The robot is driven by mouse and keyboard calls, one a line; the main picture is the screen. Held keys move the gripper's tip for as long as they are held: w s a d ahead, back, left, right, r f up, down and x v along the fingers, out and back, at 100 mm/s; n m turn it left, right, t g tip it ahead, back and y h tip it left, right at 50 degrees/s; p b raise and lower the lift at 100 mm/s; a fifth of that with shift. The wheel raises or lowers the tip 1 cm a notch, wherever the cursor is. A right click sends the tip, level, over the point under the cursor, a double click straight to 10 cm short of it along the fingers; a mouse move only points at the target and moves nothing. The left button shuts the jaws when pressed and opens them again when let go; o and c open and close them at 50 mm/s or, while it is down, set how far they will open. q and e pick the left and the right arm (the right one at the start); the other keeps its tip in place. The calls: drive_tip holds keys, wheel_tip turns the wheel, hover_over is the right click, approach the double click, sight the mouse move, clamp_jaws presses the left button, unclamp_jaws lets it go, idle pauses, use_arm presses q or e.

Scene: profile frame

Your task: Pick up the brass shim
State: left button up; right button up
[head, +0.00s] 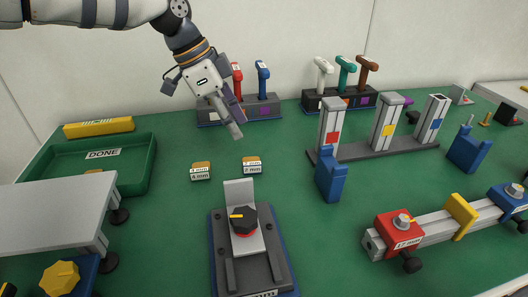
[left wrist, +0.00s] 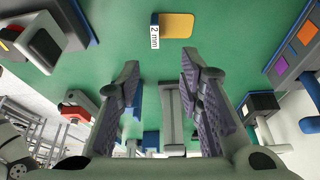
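Two small brass-coloured shims lie on the green bench mat. One (head: 201,165) has a label that seems to read 4 mm. The other (head: 251,159), to its right, is labelled 2 mm and also shows flat in the left wrist view (left wrist: 178,26). My left gripper (head: 234,122) hangs above the mat, up and slightly left of the 2 mm shim in the head view. In the left wrist view the left gripper (left wrist: 160,68) has its fingers spread with nothing between them. The 2 mm shim lies beyond the fingertips, apart from them. My right gripper is not in view.
A fixture with a black knob (head: 243,219) stands in front of the shims. A green DONE tray (head: 141,178) is at left, beside a grey platform (head: 62,205). Racks of coloured handles (head: 258,108) stand behind; grey posts (head: 384,125) stand right. Mat around the shims is clear.

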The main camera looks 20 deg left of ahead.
sight(253, 163)
use_arm(q)
drive_tip(key=x, duration=0.7)
drive_tip(key=s+b+x, duration=0.1)
drive_tip(key=x, duration=0.2)
drive_tip(key=shift+f, duration=0.5)
drive_tip(key=shift+w, duration=0.1)
drive_tip(key=shift+r, duration=0.1)
drive_tip(key=shift+c, duration=0.5)
clamp_jaws()
